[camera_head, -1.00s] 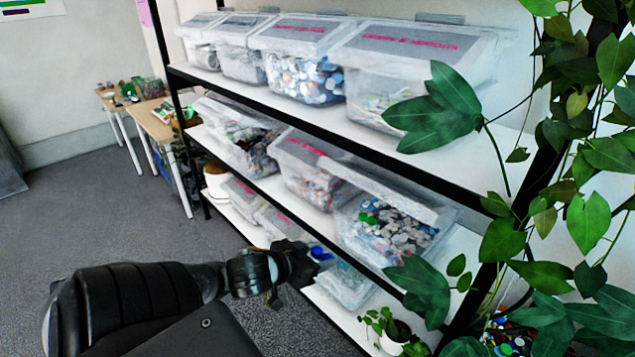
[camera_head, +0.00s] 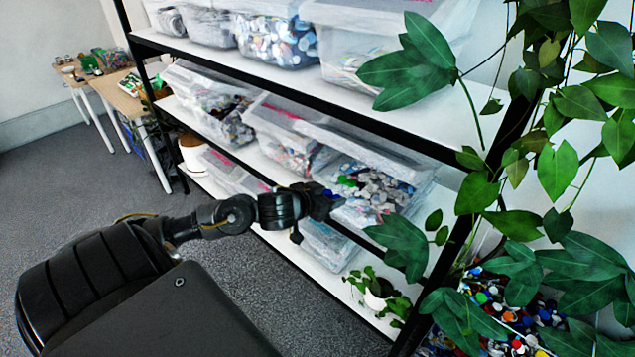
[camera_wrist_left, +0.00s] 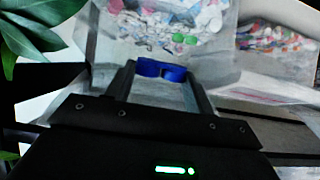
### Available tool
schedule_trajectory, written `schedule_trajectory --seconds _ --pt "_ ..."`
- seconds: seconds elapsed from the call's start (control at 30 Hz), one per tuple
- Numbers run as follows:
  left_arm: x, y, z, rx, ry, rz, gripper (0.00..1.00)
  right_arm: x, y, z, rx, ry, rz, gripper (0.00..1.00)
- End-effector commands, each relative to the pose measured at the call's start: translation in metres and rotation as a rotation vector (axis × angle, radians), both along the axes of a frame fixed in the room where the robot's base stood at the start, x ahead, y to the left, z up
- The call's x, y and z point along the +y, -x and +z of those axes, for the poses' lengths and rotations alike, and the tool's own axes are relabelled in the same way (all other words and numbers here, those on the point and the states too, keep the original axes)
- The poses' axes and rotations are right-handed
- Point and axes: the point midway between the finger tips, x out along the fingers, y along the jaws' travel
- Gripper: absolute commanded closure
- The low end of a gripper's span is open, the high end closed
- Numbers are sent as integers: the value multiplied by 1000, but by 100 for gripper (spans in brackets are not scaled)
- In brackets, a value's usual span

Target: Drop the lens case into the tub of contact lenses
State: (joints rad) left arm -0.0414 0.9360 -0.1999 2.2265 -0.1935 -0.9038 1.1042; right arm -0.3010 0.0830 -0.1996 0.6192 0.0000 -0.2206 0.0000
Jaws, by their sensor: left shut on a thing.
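My left gripper (camera_head: 330,200) reaches in from the left to the front of the middle shelf. In the left wrist view its fingers (camera_wrist_left: 160,85) are shut on a blue lens case (camera_wrist_left: 161,71). In the head view only a small blue bit of the case (camera_head: 328,192) shows at the fingertips. The clear tub of contact lenses (camera_head: 415,200) stands on the middle shelf just beyond the gripper, full of small pale and colored pieces. Its open front also shows in the left wrist view (camera_wrist_left: 110,50). The case is outside the tub, in front of it. My right gripper is out of view.
A neighboring clear bin (camera_head: 270,125) stands left of the tub. The black shelf edge (camera_head: 240,165) runs just under the gripper. Plant leaves (camera_head: 405,240) hang close to its right. A potted plant (camera_head: 375,296) sits on the lower shelf.

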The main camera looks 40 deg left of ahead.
Motion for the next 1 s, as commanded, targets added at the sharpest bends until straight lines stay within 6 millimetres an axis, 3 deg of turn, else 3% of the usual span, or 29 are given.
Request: schedule_trajectory --seconds 0.17,0.6,1.0 --pt "0 -27 0 -1 4 2 68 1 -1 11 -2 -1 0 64" --pt "1 -87 -10 0 3 0 68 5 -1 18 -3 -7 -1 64" --pt "2 -104 -12 1 1 0 68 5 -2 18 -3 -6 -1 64"
